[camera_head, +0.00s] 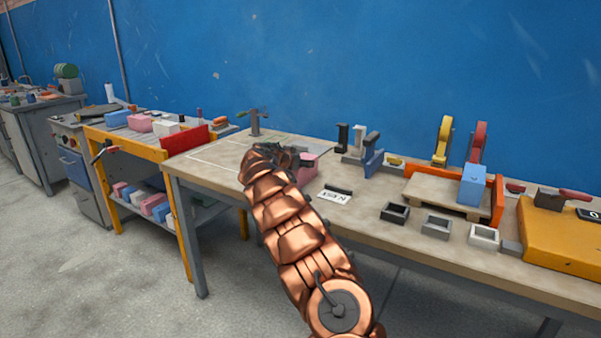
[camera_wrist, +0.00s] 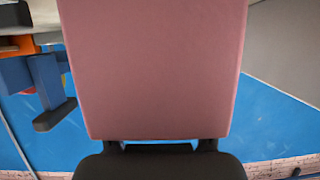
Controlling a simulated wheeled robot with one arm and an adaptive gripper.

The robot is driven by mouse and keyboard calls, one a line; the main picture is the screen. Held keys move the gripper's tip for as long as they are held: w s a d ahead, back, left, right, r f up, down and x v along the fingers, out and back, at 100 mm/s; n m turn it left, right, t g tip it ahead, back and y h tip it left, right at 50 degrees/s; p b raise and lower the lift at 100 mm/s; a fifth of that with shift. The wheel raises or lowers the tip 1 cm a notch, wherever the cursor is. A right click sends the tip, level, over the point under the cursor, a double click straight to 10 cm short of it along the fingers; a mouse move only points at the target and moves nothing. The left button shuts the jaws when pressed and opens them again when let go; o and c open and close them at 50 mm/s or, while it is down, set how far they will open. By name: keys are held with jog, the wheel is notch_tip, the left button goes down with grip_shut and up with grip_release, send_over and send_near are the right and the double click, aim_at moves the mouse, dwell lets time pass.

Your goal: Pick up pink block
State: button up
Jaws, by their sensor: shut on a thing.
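The pink block (camera_head: 309,168) is at the end of my arm over the middle table, partly hidden behind my gripper (camera_head: 295,160). In the wrist view the pink block (camera_wrist: 155,65) fills the middle of the picture. The dark parts of my gripper (camera_wrist: 160,158) show at its lower edge. My gripper is shut on the pink block. I cannot tell from these frames whether the block is clear of the tabletop.
A labelled card (camera_head: 334,196) lies to the right of the block. Several small open boxes (camera_head: 437,224) line the front edge. Brackets (camera_head: 372,160) stand behind. A yellow-framed cart (camera_head: 135,148) is at left.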

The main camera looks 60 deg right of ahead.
grip_shut()
jog(key=shift+r, duration=0.15)
